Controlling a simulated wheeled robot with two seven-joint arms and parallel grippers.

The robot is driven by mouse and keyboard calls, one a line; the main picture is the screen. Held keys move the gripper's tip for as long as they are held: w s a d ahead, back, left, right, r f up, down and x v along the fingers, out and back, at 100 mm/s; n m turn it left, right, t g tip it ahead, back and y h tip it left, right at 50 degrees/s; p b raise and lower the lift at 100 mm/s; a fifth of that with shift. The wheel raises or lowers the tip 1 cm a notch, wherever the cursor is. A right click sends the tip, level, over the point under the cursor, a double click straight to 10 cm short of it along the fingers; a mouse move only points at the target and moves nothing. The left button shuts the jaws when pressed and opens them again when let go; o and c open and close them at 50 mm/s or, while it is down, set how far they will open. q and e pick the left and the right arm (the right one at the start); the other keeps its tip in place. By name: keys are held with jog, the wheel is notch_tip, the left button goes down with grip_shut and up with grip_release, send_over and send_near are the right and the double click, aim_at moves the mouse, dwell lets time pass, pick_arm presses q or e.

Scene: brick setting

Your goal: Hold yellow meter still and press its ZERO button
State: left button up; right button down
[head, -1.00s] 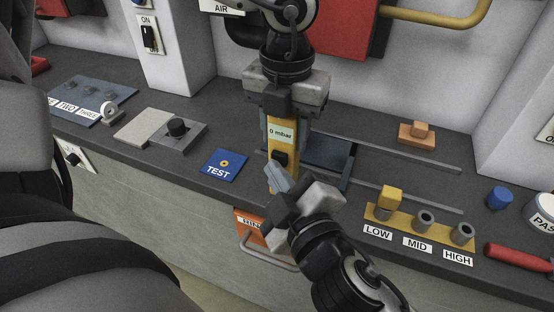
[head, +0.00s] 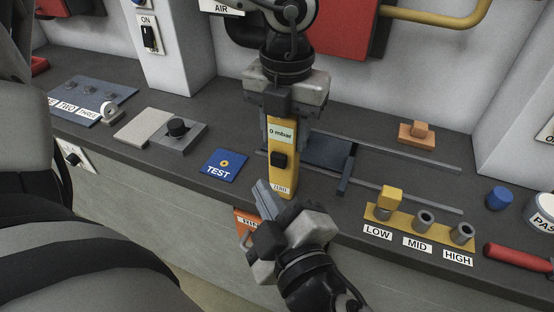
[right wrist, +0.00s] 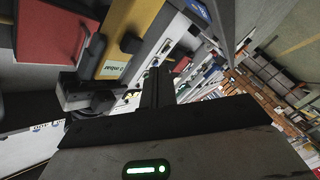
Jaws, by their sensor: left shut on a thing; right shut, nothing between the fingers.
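The yellow meter (head: 290,176) stands upright over the bench, its display (head: 282,134) reading "0 mbar". A black button (head: 279,160) sits below the display, and a small label (head: 281,189), too blurred to read surely, is near the bottom. My left gripper (head: 283,120) is shut on the meter's upper part from behind and above. My right gripper (head: 265,196) is shut and empty, its tips low and just left of the meter's bottom, apart from the button. The right wrist view also shows the meter (right wrist: 135,28) and its button (right wrist: 131,43), beyond the shut fingers.
A blue TEST plate (head: 224,165) lies left of the meter. A dark sliding plate (head: 327,152) with rails is behind right. A yellow LOW/MID/HIGH holder (head: 404,226) stands at right. An orange drawer or bin (head: 244,222) with a handle is below the bench's front edge.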

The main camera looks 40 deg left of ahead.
jog(key=shift+s+d, duration=0.15)
jog(key=shift+s, duration=0.45)
jog(key=shift+s+d, duration=0.15)
jog(key=shift+s, duration=0.45)
pick_arm(q)
jog(key=o, duration=1.2)
